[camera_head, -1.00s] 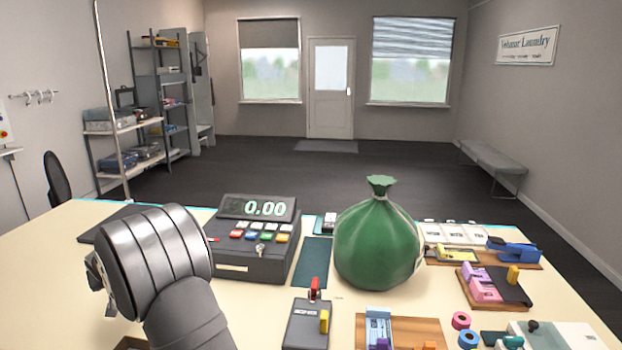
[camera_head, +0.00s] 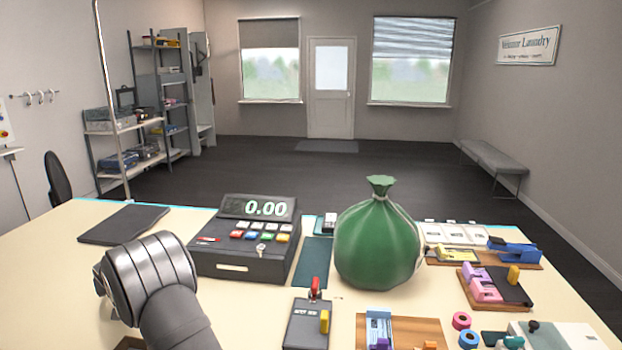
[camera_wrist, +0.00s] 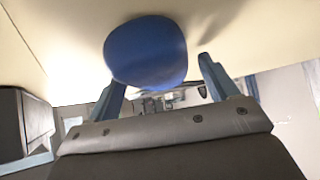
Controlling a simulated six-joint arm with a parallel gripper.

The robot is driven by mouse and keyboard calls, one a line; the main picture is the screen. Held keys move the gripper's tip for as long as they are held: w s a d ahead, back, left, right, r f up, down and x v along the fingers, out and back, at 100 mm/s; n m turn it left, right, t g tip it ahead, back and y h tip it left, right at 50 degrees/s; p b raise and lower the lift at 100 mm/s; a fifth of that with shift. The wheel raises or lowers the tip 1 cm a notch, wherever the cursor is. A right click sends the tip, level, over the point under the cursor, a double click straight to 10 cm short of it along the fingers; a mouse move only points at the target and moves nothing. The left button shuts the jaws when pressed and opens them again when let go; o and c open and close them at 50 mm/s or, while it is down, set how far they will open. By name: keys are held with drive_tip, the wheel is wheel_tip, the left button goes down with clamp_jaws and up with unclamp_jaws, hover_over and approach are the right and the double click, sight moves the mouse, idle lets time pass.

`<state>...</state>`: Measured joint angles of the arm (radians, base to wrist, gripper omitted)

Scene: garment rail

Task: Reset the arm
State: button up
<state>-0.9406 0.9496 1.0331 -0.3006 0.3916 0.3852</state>
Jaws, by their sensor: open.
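In the wrist view my gripper (camera_wrist: 160,72) is open, with its two grey-blue fingers apart. A rounded blue object (camera_wrist: 146,48) shows between and beyond the fingers, against the cream counter top. I cannot tell whether the fingers touch it. In the head view my arm's ribbed wrist stands over the front left of the counter (camera_head: 50,245). My fingers and the blue object are hidden or out of frame there.
A black register (camera_head: 245,240) stands right of my arm, with a dark mat (camera_head: 124,225) behind the arm. A tied green bag (camera_head: 378,245) stands at the middle. A small black device (camera_head: 305,325) and several stations crowd the right.

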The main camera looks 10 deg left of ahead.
drive_tip(key=r, duration=0.3)
drive_tip(key=d+r, duration=0.1)
drive_tip(key=shift+w+r, duration=0.25)
drive_tip(key=shift+r, duration=0.15)
drive_tip(key=w+d+r, duration=0.4)
drive_tip(key=d+r, duration=0.3)
drive_tip(key=d, duration=0.3)
wheel_tip(320, 180, up, 25)
drive_tip(key=shift+w+d+r+m, duration=0.15)
drive_tip(key=shift+w+d, duration=0.15)
drive_tip(key=shift+d, duration=0.25)
drive_tip(key=shift+w+d+m, duration=0.1)
drive_tip(key=shift+w+d, duration=0.25)
drive_tip(key=shift+d, duration=0.25)
drive_tip(key=shift+w+d+r+m, duration=0.15)
drive_tip(key=shift+w+d, duration=0.15)
drive_tip(key=shift+d, duration=0.25)
drive_tip(key=shift+f, duration=0.1)
